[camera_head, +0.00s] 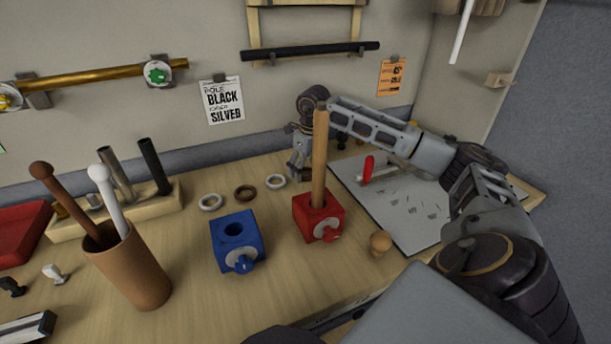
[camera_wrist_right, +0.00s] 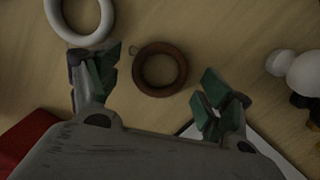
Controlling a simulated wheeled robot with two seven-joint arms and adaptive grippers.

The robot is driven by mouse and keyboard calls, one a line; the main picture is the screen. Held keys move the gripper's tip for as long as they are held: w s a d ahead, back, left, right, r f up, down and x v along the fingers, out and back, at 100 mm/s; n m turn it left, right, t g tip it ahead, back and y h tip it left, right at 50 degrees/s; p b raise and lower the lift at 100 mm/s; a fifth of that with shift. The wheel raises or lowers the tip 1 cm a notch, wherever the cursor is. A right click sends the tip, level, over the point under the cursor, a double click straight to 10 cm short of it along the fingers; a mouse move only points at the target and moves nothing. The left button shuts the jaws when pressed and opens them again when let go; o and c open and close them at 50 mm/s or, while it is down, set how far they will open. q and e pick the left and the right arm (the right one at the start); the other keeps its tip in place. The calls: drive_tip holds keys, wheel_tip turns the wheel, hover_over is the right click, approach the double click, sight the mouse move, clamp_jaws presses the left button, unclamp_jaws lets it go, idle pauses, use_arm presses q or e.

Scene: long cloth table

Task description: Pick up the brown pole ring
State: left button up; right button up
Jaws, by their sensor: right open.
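A brown pole ring (camera_wrist_right: 160,68) with a small eyelet lies flat on the table in the right wrist view, just ahead of my right gripper (camera_wrist_right: 158,88). The fingers are open, one to each side of the ring, with nothing gripped. In the head view my right gripper (camera_head: 298,166) points down at the table behind the red block, close to the right-hand white ring (camera_head: 275,181); the ring under it is hidden or unclear there. Another brown ring (camera_head: 245,192) lies between that white ring and a second white ring (camera_head: 210,201). My left gripper is out of view.
The red block (camera_head: 316,220) holds an upright wooden pole (camera_head: 320,155) close to my right gripper. A blue block (camera_head: 235,240) stands to its left. A grey board (camera_head: 405,215) lies to the right. White knobs (camera_wrist_right: 303,72) lie right of the ring.

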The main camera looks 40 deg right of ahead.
drive_tip(key=shift+f, duration=0.2)
drive_tip(key=shift+c, duration=0.3)
drive_tip(key=c, duration=0.8)
